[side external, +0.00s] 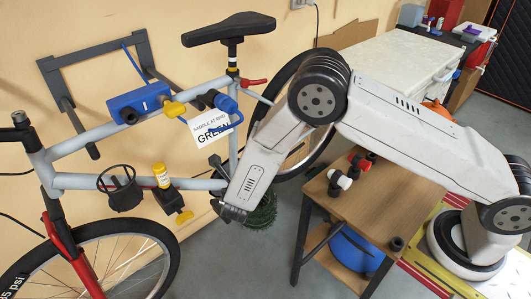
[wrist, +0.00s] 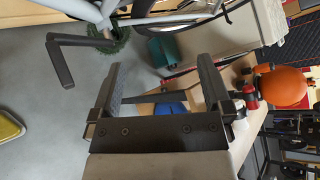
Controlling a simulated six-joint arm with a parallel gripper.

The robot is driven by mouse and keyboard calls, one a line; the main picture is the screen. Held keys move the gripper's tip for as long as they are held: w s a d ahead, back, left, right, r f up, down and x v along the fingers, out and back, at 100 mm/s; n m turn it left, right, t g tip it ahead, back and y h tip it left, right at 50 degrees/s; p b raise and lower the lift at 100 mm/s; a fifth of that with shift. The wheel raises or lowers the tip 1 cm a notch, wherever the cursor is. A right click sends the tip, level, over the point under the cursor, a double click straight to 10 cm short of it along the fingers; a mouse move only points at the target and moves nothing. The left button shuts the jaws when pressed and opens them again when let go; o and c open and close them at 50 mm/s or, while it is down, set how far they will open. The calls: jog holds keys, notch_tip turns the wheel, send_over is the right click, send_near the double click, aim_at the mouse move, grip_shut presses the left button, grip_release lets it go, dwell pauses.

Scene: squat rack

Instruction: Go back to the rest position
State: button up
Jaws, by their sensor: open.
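My gripper (wrist: 160,62) is open in the wrist view, with its two dark fingers wide apart and nothing between them. In the side external view my arm reaches from its base at the right, over the small wooden table, and bends down beside the bicycle. The fingers are not clearly visible there. The bicycle (side external: 105,138) has a light grey-blue frame and a black saddle (side external: 229,28). It stands against the wall at a black wall rack (side external: 93,57). A black crank-like bar (wrist: 60,62) lies left of the fingers in the wrist view.
The wooden table (side external: 352,207) holds red and white fittings (side external: 341,183), with a blue bucket (side external: 355,250) below. A white-topped cabinet (side external: 397,66) stands at the back. An orange round object (wrist: 283,87) is right of my gripper.

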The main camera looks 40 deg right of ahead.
jog(key=s+d+r+n+g+y, duration=0.2)
jog(key=s+n, duration=0.5)
jog(key=n, duration=0.4)
jog(key=s+d+r+n+g+y, duration=0.2)
jog(key=s+d+r+n+y, duration=0.2)
jog(key=s+r+n, duration=0.3)
jog(key=s+d+r+n+g+y, duration=0.2)
jog(key=s+n, duration=0.6)
jog(key=n, duration=0.9)
notch_tip(320, 180, up, 3)
jog(key=shift+d+r+g+y, duration=0.15)
jog(key=shift+d+g+y, duration=0.35)
jog(key=shift+d, duration=0.6)
